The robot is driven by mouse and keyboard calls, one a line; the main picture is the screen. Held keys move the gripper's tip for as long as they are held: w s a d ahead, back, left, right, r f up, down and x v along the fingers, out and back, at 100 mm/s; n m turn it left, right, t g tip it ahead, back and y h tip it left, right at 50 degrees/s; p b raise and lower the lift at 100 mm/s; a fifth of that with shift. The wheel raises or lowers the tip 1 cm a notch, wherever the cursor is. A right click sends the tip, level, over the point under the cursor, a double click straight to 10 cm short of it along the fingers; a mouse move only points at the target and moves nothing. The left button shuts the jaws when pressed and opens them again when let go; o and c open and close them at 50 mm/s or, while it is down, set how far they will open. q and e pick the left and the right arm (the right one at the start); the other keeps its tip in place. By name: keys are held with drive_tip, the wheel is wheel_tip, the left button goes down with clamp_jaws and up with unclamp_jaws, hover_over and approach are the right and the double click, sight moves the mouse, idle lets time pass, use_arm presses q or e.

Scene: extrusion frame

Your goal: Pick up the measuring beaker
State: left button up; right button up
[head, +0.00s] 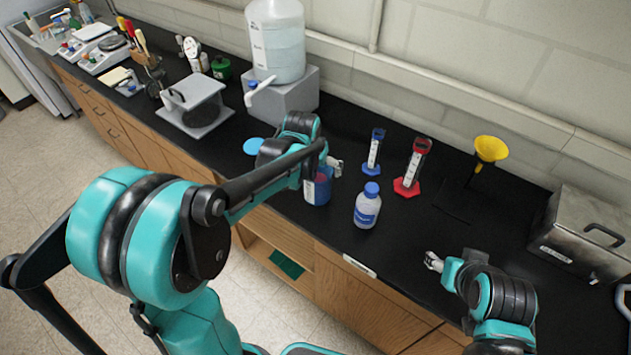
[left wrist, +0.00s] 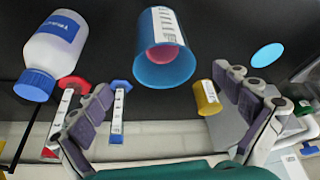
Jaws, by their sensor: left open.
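A translucent blue beaker (head: 320,187) with a white graduated label and something pinkish inside stands on the black bench, partly hidden by my left arm in the head view. It shows large in the left wrist view (left wrist: 165,60), beyond the fingers and apart from them. A smaller yellow vessel (left wrist: 207,97) with a scale label lies in view between the spread fingers; my arm seems to hide it in the head view. My left gripper (head: 335,166) is open and empty, its fingers also in the left wrist view (left wrist: 165,115). My right gripper (head: 433,262) hovers at the front right, its jaw state unclear.
A blue-capped bottle (head: 367,206) stands close right of the blue beaker. Blue (head: 374,152) and red (head: 411,168) graduated cylinders and a yellow funnel (head: 490,150) stand behind. A blue disc (head: 253,145) lies left. A metal box (head: 580,238) is far right.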

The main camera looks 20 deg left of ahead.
use_arm(q)
drive_tip(key=x, duration=0.5)
drive_tip(key=b+x, duration=0.1)
drive_tip(key=x, duration=0.2)
drive_tip(key=shift+w+a, duration=0.25)
drive_tip(key=shift+w, duration=0.25)
drive_tip(key=shift+r, duration=0.1)
drive_tip(key=c, duration=1.9)
